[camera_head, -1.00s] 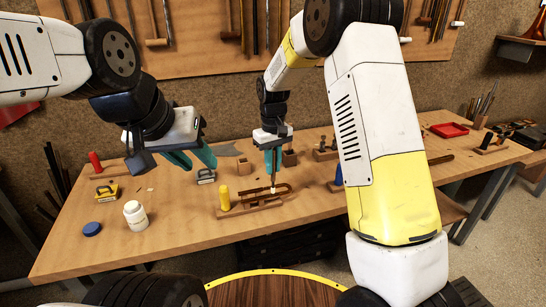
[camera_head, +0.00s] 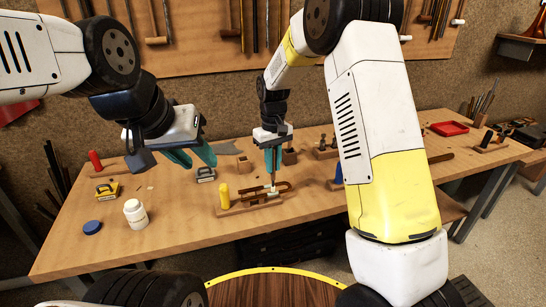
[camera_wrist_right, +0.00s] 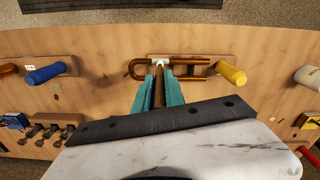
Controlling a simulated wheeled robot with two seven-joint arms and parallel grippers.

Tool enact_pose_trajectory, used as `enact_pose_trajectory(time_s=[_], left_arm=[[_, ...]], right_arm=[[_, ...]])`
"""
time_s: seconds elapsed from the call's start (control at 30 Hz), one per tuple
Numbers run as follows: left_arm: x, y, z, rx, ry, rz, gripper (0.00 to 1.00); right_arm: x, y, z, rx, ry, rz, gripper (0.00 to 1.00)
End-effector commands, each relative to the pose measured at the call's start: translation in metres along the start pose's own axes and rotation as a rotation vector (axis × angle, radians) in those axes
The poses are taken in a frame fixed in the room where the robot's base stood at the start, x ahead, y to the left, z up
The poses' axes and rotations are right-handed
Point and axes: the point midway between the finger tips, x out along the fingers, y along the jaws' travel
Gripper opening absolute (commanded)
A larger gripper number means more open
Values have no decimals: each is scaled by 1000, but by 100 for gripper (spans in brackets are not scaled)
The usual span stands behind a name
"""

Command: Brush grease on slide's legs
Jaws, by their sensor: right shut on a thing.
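The U-shaped copper-brown slide (camera_head: 284,187) lies on a wooden holder (camera_head: 232,210) on the bench. In the right wrist view the slide's bend (camera_wrist_right: 133,69) is at the left and its two legs run rightward. My right gripper (camera_head: 272,165) points down over it, shut on a brush (camera_wrist_right: 158,90) with a brown handle. The brush's white tip (camera_wrist_right: 161,62) is at the legs; whether it touches both is not clear. My left gripper (camera_head: 194,160) is open and empty above the bench. An uncapped-looking white jar (camera_head: 135,214) stands at the front left, with a blue lid (camera_head: 92,228) beside it.
A yellow handle (camera_head: 224,196) stands at the holder's left end. A yellow-and-black item (camera_head: 106,190) and a red-handled tool (camera_head: 96,161) lie at the left.

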Motion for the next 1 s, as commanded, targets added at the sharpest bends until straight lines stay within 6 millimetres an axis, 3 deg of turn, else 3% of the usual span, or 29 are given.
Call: enact_pose_trajectory(time_s=[0.7,1.0], left_arm=[[0,0,0,0,0,0,36],[0,0,0,0,0,0,36]], right_arm=[[-58,0,-1,-1,3,0,0],[-67,0,0,0,1,0,0]])
